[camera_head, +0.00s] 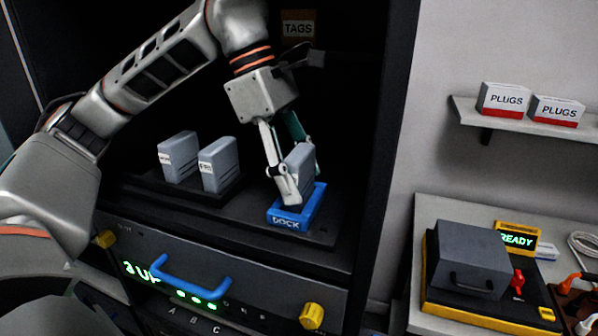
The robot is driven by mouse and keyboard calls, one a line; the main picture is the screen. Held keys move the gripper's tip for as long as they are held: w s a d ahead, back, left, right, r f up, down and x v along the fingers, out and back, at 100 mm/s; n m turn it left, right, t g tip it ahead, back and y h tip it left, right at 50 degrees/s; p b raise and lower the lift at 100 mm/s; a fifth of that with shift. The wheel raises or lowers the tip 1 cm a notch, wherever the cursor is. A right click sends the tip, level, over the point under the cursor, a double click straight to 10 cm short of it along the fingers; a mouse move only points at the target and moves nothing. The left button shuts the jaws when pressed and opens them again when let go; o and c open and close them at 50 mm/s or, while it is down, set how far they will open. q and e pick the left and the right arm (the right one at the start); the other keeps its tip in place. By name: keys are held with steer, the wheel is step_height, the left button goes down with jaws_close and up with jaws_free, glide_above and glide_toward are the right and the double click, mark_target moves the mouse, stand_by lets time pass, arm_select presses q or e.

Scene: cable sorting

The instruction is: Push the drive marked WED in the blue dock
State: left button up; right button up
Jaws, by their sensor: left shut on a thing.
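The blue dock (287,224), marked DOCK, sits on a dark shelf in the cabinet, right of centre. A grey drive (302,162) stands upright in or just above the dock; its lower end and any label are hidden by my fingers. My left gripper (288,180) points down over the dock and is shut on this drive. Two other grey drives stand to the left in a dark rack: one (178,156) with a white label and one (219,165) with a white label. Both labels are too small to read surely. My right gripper is not in view.
Below the shelf is a front panel with a blue handle (190,284), yellow knobs and green lights. The cabinet's right wall (385,150) stands close to the dock. A TAGS box (298,27) is behind. At right are PLUGS boxes (503,99) and a grey box (467,259).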

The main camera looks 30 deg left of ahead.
mark_target(305, 153)
arm_select(q)
steer(key=shift+f, duration=0.35)
stand_by(0.5)
steer(key=o, duration=1.4)
steer(key=o, duration=0.4)
steer(key=shift+o, duration=0.2)
steer(key=shift+r, duration=3.5)
